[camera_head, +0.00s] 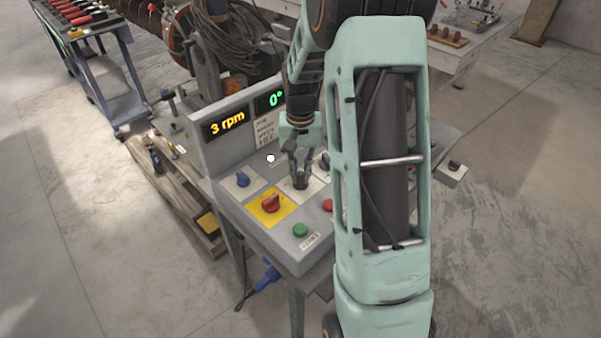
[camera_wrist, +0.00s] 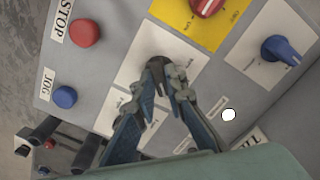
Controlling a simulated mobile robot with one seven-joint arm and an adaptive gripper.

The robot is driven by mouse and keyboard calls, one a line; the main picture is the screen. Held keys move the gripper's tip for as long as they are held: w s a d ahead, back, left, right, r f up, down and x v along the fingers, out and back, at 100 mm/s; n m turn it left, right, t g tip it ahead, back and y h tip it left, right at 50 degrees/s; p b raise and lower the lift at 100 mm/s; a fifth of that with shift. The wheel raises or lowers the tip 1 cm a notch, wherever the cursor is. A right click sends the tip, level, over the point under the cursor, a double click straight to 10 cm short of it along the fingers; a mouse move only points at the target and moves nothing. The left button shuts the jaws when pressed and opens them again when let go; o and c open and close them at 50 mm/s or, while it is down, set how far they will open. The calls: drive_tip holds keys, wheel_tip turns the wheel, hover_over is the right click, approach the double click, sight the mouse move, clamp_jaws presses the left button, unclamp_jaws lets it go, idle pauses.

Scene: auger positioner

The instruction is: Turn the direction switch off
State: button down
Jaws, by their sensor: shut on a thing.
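The control panel (camera_head: 230,200) is a grey sloped box. My gripper (camera_head: 300,174) reaches down onto a dark rotary switch (camera_head: 301,184) on a white plate in its middle. In the wrist view my gripper (camera_wrist: 167,66) has its fingertips closed on this dark switch (camera_wrist: 153,48), whose near part they hide. I take it for the direction switch, but its label is not readable. A second dark knob (camera_head: 323,160) sits on another white plate, partly behind my arm; in the wrist view my fingers cover that area.
Close by are a red knob on a yellow plate (camera_head: 270,203), a blue knob (camera_head: 242,179), a green button (camera_head: 300,230) and a red STOP button (camera_wrist: 85,33). A blue JOG button (camera_wrist: 65,97) is further off. Displays (camera_head: 227,122) read 3 rpm and 0°.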

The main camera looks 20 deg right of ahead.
sight(301, 177)
drive_tip(key=shift+n, duration=0.4)
drive_tip(key=n, duration=0.3)
drive_tip(key=shift+n, duration=0.4)
drive_tip(key=n, duration=0.4)
idle(0.3)
drive_tip(key=c, duration=2)
unclamp_jaws()
drive_tip(key=shift+o, duration=0.2)
drive_tip(key=shift+r, duration=0.15)
wheel_tip(301, 177, up, 12)
